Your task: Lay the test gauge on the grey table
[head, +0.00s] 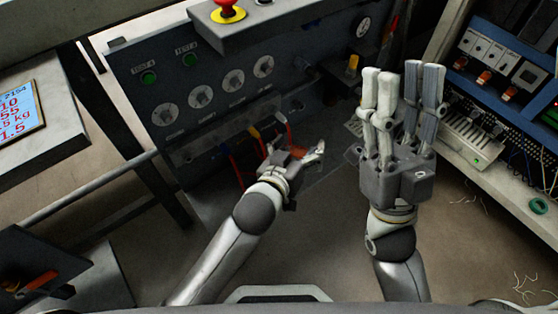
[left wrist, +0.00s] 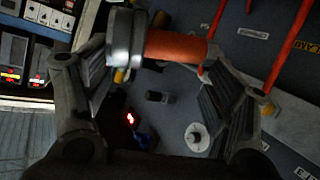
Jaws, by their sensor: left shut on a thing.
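My left gripper (head: 308,150) is in front of the dark control panel, low and near the middle of the head view. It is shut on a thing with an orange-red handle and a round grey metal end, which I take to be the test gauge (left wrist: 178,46). In the left wrist view the gauge lies crosswise between the two fingers; in the head view the hand mostly hides it. My right gripper (head: 405,85) is raised with its fingers up, apart and empty. I cannot tell which surface is the grey table.
The panel (head: 215,130) has dials, green buttons and a red mushroom button (head: 228,10) above. A pale grey surface (head: 70,138) with a lit display (head: 18,112) is at left. A dark bench with an orange-handled item (head: 38,282) is lower left. A rack with wires (head: 500,100) stands right.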

